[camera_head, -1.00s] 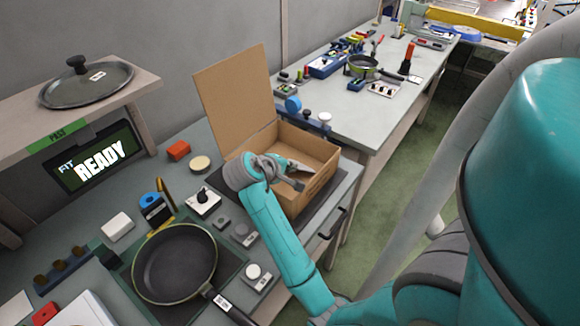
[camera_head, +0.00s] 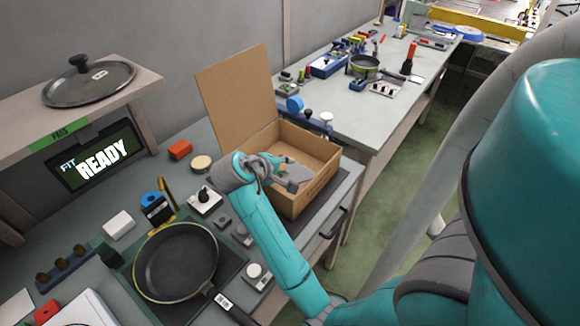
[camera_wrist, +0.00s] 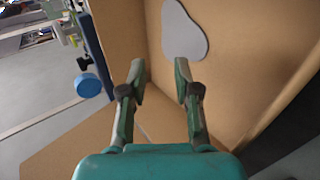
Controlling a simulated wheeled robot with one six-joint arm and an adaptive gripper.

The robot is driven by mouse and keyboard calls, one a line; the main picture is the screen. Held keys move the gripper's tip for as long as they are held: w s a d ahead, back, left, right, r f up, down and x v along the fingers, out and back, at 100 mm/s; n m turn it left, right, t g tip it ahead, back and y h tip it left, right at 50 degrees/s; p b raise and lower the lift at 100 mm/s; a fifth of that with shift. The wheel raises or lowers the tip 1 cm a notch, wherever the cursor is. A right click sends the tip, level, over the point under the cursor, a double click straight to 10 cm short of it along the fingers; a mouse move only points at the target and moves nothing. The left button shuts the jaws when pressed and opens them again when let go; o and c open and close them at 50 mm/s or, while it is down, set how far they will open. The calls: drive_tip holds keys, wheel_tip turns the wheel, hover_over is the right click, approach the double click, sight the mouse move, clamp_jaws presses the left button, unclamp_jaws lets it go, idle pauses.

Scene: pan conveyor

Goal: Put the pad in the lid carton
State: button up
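The grey, rounded pad (camera_wrist: 186,32) lies flat inside the open cardboard lid carton (camera_head: 322,150), against its brown inner surface (camera_wrist: 235,45) in the wrist view. My gripper (camera_head: 292,178) is over the carton in the head view and hides part of its inside. In the wrist view my gripper (camera_wrist: 160,72) has its two fingers apart with nothing between them. The pad is beyond the fingertips and to the right, clear of the left finger. The carton's flap stands upright at the back left.
A black pan (camera_head: 177,262) sits on the bench at the front. A pan lid (camera_head: 90,84) rests on the shelf above a screen reading READY (camera_head: 98,158). Small blocks and switches lie left of the carton. A second bench (camera_head: 360,115) with tools stands behind.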

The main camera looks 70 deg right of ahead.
drive_tip(key=v, duration=0.8)
drive_tip(key=shift+d, duration=0.1)
idle(0.3)
